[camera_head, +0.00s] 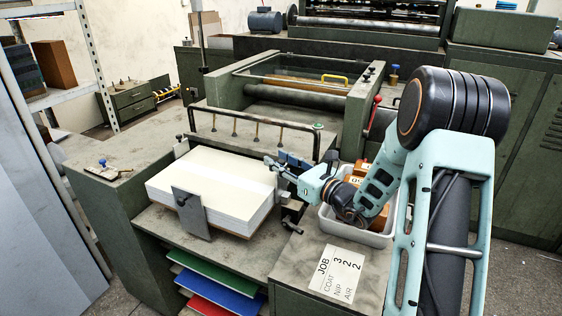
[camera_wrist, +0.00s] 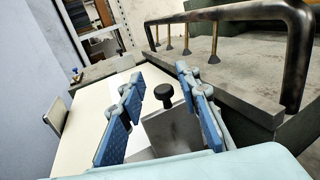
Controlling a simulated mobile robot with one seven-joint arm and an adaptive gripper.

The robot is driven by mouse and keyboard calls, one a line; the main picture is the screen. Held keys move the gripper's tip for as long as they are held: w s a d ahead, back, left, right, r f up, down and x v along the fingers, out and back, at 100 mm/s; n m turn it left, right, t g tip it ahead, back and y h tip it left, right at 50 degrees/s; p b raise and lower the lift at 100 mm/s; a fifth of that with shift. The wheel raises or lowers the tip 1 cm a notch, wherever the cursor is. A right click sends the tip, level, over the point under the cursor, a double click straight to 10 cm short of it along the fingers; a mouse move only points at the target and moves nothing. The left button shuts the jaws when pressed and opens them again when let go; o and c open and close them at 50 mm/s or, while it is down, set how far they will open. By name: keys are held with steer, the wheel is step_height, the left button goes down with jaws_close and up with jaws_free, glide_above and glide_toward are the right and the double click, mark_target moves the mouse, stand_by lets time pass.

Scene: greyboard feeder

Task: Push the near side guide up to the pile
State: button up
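The pile (camera_head: 215,180) is a thick block of pale sheets on the feeder table. A grey metal guide plate (camera_wrist: 174,132) with a black knob (camera_wrist: 164,92) stands at the pile's right side, by my gripper. Whether this plate touches the pile is unclear, and my gripper mostly hides it in the head view. Another grey plate (camera_head: 190,215) stands against the pile's front face; it also shows at the left of the wrist view (camera_wrist: 57,113). My gripper (camera_head: 280,166) is at the pile's right edge. Its blue-padded fingers (camera_wrist: 158,80) are apart, with the knob between them.
A dark bar with several rods (camera_head: 255,122) runs behind the pile. A white bin (camera_head: 358,228) with brown blocks sits under my arm, beside a job card (camera_head: 337,272). Coloured boards (camera_head: 213,280) lie on a shelf below. A blue-knobbed part (camera_head: 103,167) lies on the left bench top.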

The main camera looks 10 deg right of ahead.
steer(key=v, duration=1.2)
